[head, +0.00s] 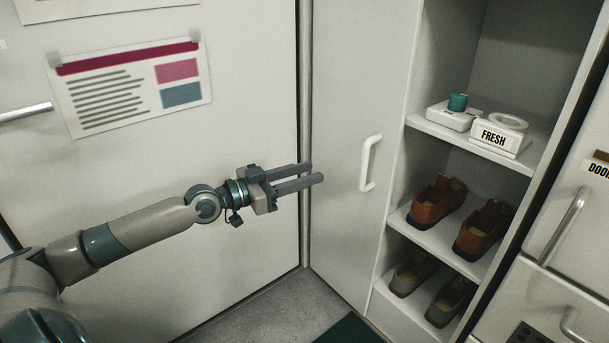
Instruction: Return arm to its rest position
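My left arm reaches in from the lower left of the head view, stretched out to the right. My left gripper (314,173) is at its end, in front of the seam between the white panel with the poster and the open cabinet door (345,90). Its two fingers are apart with a narrow gap, and nothing shows between them. The cabinet door's white handle (370,163) is to the right of the fingertips, with a clear gap between them in the picture. My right gripper is not in view.
The open cabinet (400,215) holds brown shoes (437,201), darker shoes (413,272) and a white item labelled FRESH (496,138) on its shelves. A poster (130,85) hangs on the left panel. White drawers (560,215) with handles stand at right. Grey floor (265,310) shows below.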

